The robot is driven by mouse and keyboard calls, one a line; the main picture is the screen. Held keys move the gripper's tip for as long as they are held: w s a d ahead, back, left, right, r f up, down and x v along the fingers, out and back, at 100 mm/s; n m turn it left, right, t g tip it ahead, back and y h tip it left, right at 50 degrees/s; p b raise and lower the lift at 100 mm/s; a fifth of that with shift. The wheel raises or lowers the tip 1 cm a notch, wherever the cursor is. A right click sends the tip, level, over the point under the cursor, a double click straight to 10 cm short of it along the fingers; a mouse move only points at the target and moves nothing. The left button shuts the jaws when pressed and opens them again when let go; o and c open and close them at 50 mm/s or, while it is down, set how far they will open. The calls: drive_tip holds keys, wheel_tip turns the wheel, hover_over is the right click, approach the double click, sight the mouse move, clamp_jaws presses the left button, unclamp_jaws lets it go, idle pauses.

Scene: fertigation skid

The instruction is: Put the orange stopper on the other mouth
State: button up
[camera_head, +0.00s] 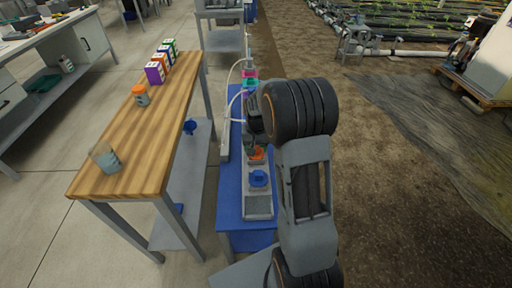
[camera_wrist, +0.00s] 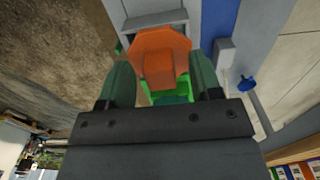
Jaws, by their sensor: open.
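The orange stopper (camera_head: 257,153) sits on the grey unit on the blue skid bench (camera_head: 231,205), just below my gripper (camera_head: 255,138). In the wrist view the orange stopper (camera_wrist: 160,55) is large, with an eight-sided head and a raised middle block. My gripper (camera_wrist: 160,80) is open, with one finger on each side of the stopper's near part. I cannot tell whether the fingers touch it. A bright green part (camera_wrist: 180,90) shows behind the stopper, between the fingers. A blue stopper-like part (camera_head: 259,178) stands nearer on the grey unit. I cannot make out the other mouth.
A wooden table (camera_head: 150,130) on the left holds a beaker (camera_head: 106,160), an orange-lidded jar (camera_head: 141,96) and several coloured boxes (camera_head: 160,63). Pink and teal parts (camera_head: 250,84) with white tubing stand farther along the skid. Bare ground lies to the right.

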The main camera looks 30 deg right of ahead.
wheel_tip(320, 180, up, 14)
drive_tip(key=p, duration=0.2)
idle(0.4)
drive_tip(key=shift+f, duration=0.1)
